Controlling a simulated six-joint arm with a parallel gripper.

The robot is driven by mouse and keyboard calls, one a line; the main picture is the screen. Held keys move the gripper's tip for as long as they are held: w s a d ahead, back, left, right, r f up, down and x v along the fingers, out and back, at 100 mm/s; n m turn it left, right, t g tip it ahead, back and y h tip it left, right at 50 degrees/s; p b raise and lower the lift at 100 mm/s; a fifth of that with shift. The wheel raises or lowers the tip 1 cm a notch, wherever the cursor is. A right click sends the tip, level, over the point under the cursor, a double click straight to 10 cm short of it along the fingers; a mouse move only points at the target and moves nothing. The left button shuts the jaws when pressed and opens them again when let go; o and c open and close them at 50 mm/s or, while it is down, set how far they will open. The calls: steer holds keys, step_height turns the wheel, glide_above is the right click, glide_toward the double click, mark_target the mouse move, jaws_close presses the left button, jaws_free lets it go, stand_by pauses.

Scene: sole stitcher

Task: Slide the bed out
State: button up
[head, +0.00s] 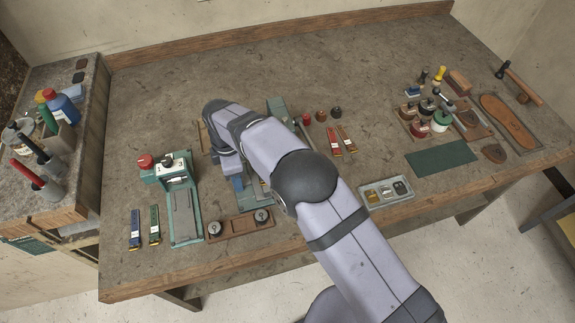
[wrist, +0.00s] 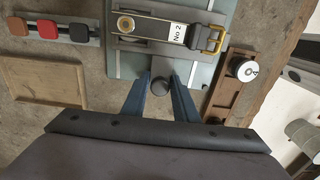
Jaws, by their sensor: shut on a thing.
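In the wrist view, a grey bed (wrist: 150,40) marked "No 2" lies on a teal base plate (wrist: 212,72). It carries a brass ring and a yellow clasp. A dark round knob (wrist: 158,87) is at its near end. My gripper (wrist: 160,82) has its blue fingers on either side of this knob and is shut on it. In the head view, my gripper (head: 237,184) is low over the teal stitcher (head: 276,105), and my arm hides most of the stitcher and its bed. The knob cannot be made out there.
A second teal stitcher (head: 184,205) with a grey bed stands to the left. A brown bobbin tray (head: 232,227) lies near the front edge. A grey tray (head: 386,192) is right of my arm. The back left is clear.

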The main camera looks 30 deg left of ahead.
steer(key=shift+s+a, duration=1.3)
steer(key=o, duration=0.6)
steer(key=shift+r, duration=0.1)
steer(key=shift+d+r+p, duration=0.1)
steer(key=shift+r+p, duration=2.05)
steer(key=shift+r, duration=1.05)
steer(key=shift+w, duration=0.1)
steer(key=shift+w+d, duration=4.1)
steer(key=shift+d, duration=0.05)
